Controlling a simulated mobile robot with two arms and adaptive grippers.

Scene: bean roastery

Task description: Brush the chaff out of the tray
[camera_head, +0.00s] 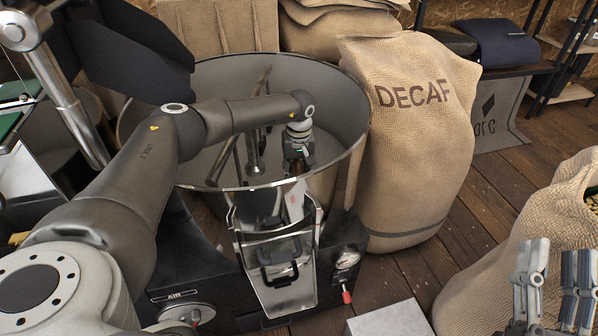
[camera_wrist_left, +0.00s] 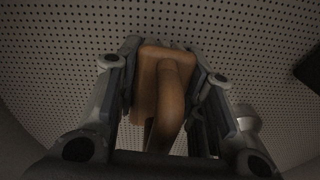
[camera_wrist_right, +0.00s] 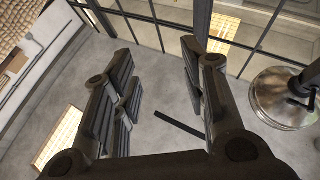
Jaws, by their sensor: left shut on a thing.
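The tray (camera_head: 358,100) is a large round metal drum tray at the centre of the head view. Its perforated floor (camera_wrist_left: 55,75) fills much of the left wrist view. My left gripper (camera_head: 299,160) reaches over the tray and points down inside its near right part. In the left wrist view it is shut on a brown wooden piece (camera_wrist_left: 172,85), which looks like a brush handle. Any bristles are hidden. I cannot make out chaff. My right gripper (camera_head: 553,285) is open and empty at the lower right, well away from the tray; it also shows in the right wrist view (camera_wrist_right: 158,70).
Upright metal stirring parts (camera_head: 252,150) stand inside the tray. A metal chute (camera_head: 275,270) juts from the tray's front. A DECAF sack (camera_head: 415,150) stands close at right. Another sack (camera_head: 480,275) is near my right gripper. Wooden floor (camera_head: 470,200) is clear between the sacks.

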